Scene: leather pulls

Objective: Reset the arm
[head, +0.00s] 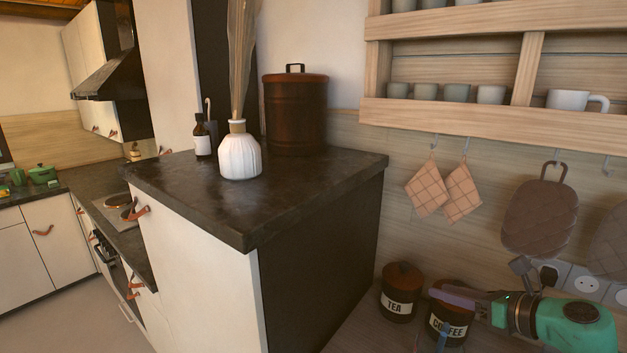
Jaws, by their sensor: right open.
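My right gripper (442,317) is at the lower right, on the end of my green and grey arm. Its jaws are open, with one purplish finger above and a bluish one below. The fingers overlap the dark COFFEE canister (449,325) in the picture and hide part of it. I cannot tell whether they touch it. No object shows held in the jaws. My left gripper is not in view.
A TEA canister (400,292) stands left of the coffee one. A dark-topped cabinet (315,205) rises to the left, bearing a white vase (239,155) and brown canister (295,112). Pot holders (428,190) hang under a wooden cup shelf (480,118).

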